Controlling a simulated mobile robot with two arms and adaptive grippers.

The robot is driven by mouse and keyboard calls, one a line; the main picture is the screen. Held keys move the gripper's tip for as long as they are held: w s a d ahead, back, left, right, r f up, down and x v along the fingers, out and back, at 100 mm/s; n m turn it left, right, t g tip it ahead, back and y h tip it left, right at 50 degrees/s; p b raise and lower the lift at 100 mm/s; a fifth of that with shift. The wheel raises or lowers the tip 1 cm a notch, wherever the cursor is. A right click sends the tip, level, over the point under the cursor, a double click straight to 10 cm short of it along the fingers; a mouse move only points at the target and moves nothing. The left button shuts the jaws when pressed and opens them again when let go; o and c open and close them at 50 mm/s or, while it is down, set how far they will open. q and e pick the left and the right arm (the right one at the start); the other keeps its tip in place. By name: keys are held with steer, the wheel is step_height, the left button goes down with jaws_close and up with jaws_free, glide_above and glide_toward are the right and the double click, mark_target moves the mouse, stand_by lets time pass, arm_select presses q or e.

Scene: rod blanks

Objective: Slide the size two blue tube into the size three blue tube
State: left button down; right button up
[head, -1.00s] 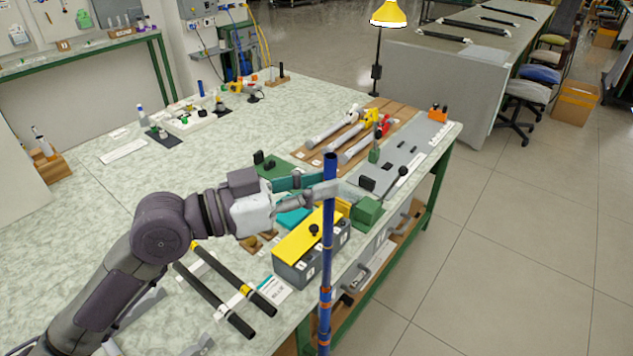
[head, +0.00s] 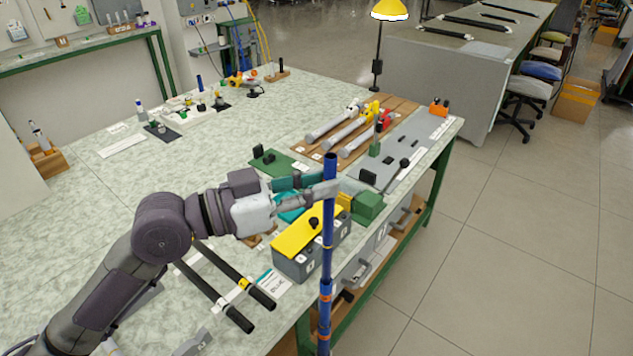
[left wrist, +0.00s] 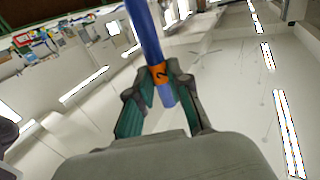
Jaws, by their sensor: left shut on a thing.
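My left gripper (head: 325,188) is shut on an upright blue tube (head: 329,220) near its top end, in front of the table. In the left wrist view an orange band marked 2 is on this size two tube (left wrist: 144,30), between the fingers (left wrist: 160,85). Directly below it in the head view, in the same line, a blue length with orange bands (head: 325,317) runs out of the bottom of the picture. I cannot tell where the two tubes meet or whether one is inside the other. No size three mark is readable. My right gripper is not in view.
A grey box with a yellow lid (head: 293,238) and a green block (head: 368,206) stand on the table close behind the tube. The floor (head: 500,270) to the right is clear.

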arm_select(q)
step_height(320, 180, down, 11)
steer(key=b, duration=0.9)
steer(key=shift+b, duration=0.4)
stand_by(2.6)
steer(key=c, duration=1)
jaws_free()
steer(key=v, duration=1.2)
steer(key=shift+s, duration=0.1)
